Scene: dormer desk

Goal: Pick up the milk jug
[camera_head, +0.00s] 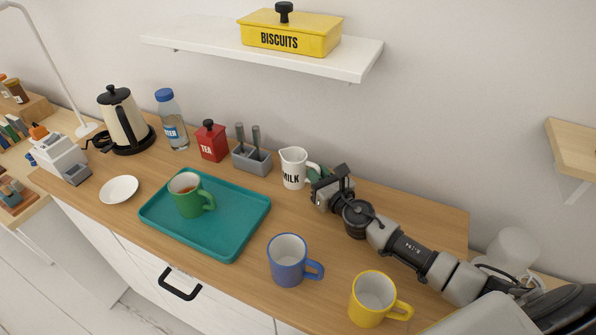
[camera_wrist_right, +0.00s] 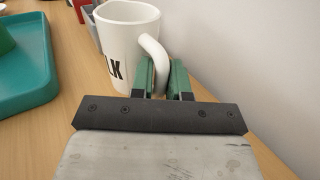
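The white milk jug (camera_head: 293,170), lettered in black, stands upright on the wooden desk against the wall side. It also shows in the right wrist view (camera_wrist_right: 118,45), with its handle toward me. My right gripper (camera_head: 318,173) is low at the jug's right side. In the right wrist view its green fingers (camera_wrist_right: 164,82) stand close on either side of the handle, with the handle filling the gap, so it looks shut on it. The jug's base still appears to be on the desk. My left gripper is not in view.
A grey caddy (camera_head: 252,161) and red tea tin (camera_head: 211,143) stand left of the jug. A teal tray (camera_head: 233,228) with a green mug (camera_head: 187,196) lies in front. Blue (camera_head: 288,262) and yellow (camera_head: 372,300) mugs stand nearer. A shelf (camera_head: 350,62) hangs above.

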